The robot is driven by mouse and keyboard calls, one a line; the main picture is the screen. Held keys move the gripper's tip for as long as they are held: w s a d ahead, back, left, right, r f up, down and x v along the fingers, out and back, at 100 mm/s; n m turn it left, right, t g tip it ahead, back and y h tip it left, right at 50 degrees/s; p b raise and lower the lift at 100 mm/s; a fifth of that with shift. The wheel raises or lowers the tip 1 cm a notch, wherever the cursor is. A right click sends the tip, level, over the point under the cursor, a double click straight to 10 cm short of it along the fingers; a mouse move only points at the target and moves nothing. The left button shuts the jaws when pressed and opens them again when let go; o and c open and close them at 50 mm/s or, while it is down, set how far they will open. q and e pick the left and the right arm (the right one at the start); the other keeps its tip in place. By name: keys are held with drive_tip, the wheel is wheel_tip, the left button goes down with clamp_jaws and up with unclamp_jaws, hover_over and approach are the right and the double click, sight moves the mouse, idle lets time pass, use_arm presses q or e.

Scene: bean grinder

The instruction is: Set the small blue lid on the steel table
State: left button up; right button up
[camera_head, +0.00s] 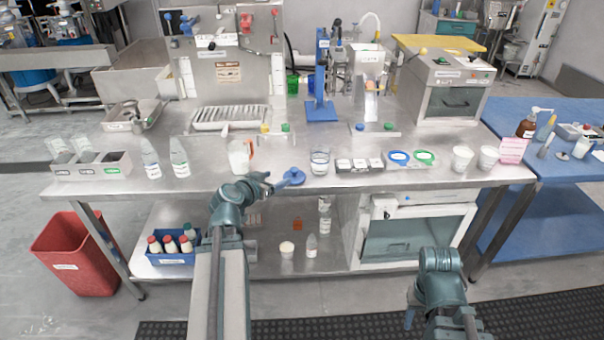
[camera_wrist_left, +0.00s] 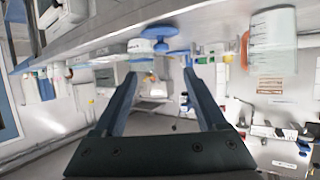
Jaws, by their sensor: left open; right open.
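The small blue lid (camera_head: 292,177) is at the front edge of the steel table (camera_head: 215,185), between a handled measuring jug and a glass beaker. It appears to rest on the table top with its knob up. The left wrist view is upside down and shows the lid (camera_wrist_left: 165,30) past the fingertips. My left gripper (camera_head: 268,184) is open and empty, just left of the lid; in the left wrist view its fingers (camera_wrist_left: 160,78) are spread with a gap to the lid. My right gripper (camera_head: 409,318) is open, low in front of the table, far from the lid.
The measuring jug (camera_head: 239,157) stands left of the lid and the glass beaker (camera_head: 320,160) right of it. Black-and-white trays (camera_head: 359,165) and blue and green rings (camera_head: 400,157) lie further right. A red bin (camera_head: 78,250) stands on the floor.

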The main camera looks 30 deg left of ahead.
sight(293, 171)
use_arm(q)
drive_tip(key=b+x, duration=0.3)
drive_tip(key=x, duration=0.5)
drive_tip(key=shift+w+f, duration=0.2)
drive_tip(key=shift+w, duration=0.1)
drive_tip(key=shift+w+f+b, duration=0.25)
drive_tip(key=shift+w+b, duration=0.15)
drive_tip(key=shift+b, duration=0.1)
drive_tip(key=b+x, duration=0.1)
drive_tip(key=x, duration=0.3)
drive_tip(key=shift+w+a+f+b, duration=0.15)
drive_tip(key=shift+b, duration=0.25)
drive_tip(key=shift+c, duration=0.5)
clamp_jaws()
